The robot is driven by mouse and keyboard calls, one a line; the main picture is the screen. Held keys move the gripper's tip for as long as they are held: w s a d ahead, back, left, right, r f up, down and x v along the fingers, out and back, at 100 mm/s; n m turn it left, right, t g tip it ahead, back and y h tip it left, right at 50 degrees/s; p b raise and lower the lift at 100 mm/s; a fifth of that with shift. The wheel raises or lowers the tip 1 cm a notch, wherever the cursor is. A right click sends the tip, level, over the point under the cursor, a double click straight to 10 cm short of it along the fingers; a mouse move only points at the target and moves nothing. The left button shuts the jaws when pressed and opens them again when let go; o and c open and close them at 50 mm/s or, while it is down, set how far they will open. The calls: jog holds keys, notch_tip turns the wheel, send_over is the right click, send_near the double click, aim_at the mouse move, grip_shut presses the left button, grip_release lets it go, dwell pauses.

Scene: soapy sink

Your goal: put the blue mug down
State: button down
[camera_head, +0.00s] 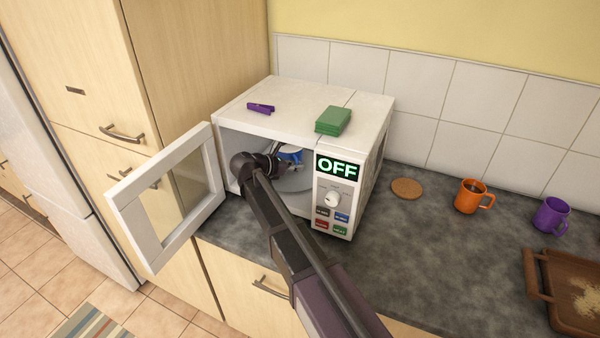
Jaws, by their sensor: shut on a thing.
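The blue mug (291,154) is inside the open microwave (236,116), above or on the round turntable plate (294,181). I cannot tell whether the mug touches the plate. My gripper (278,158) reaches into the microwave from the front and is shut on the blue mug at its left side. My arm hides part of the cavity and the front of the plate. The mug looks roughly upright.
The microwave door (170,195) stands open to the left. A purple clip-like object (261,108) and a green block (333,120) lie on top. To the right are a cork coaster (407,188), an orange mug (470,197), a purple mug (551,215) and a wooden tray (541,276).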

jog(key=shift+w+d, duration=0.1)
jog(key=shift+w, duration=0.35)
jog(key=shift+w+d+f+b, duration=0.15)
jog(key=shift+w+f+b, duration=0.15)
jog(key=shift+f+b, duration=1.45)
jog(key=shift+b, duration=0.05)
jog(key=c, duration=0.7)
grip_release()
